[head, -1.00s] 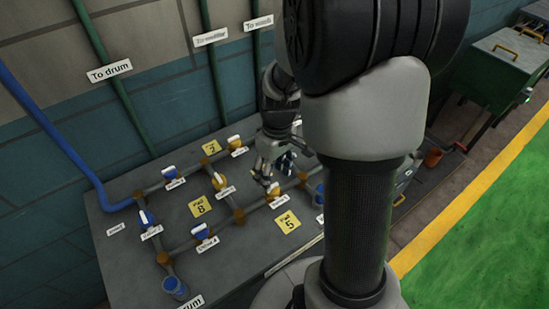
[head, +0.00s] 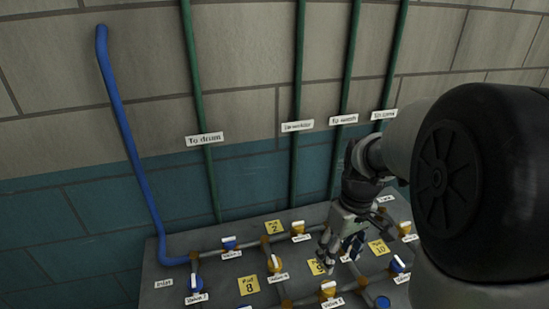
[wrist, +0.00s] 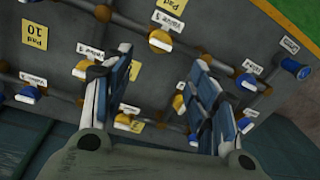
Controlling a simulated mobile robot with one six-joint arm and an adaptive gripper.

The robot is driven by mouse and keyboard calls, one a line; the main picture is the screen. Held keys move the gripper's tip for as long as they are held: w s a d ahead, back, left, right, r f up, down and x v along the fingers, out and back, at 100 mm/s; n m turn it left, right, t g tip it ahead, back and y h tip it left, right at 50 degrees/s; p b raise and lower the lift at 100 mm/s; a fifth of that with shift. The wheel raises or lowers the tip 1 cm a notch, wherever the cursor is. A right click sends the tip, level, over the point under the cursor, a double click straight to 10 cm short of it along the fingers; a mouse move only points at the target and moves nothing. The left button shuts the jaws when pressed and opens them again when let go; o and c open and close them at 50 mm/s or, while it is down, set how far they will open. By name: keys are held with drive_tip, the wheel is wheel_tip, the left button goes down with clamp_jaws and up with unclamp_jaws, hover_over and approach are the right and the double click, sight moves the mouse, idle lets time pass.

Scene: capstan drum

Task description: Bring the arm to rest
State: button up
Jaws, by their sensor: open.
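My gripper (head: 340,246) is above the right half of the valve table (head: 170,292) in the head view, fingers pointing down. In the wrist view its two blue-padded fingers (wrist: 165,98) stand wide apart with nothing between them but the table below. The gripper is open and empty. In the head view my arm reaches in from the right and hides part of the table's right side.
The table carries pipes with several valves, such as a yellow one (head: 275,264) and a blue one (head: 195,281), and yellow pads (head: 249,285). A blue pipe (head: 130,135) and green pipes (head: 203,110) climb the wall behind. A blue cap (wrist: 291,66) shows at a pipe end.

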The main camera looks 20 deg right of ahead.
drive_tip(key=s+a+r+m+t, duration=0.2)
drive_tip(key=s+a+r+t, duration=0.2)
drive_tip(key=s+a+r, duration=0.6)
drive_tip(key=s+a, duration=0.1)
drive_tip(key=s, duration=0.3)
drive_tip(key=shift+a+m+t+h, duration=0.25)
drive_tip(key=shift+m+t+h, duration=0.15)
idle(0.4)
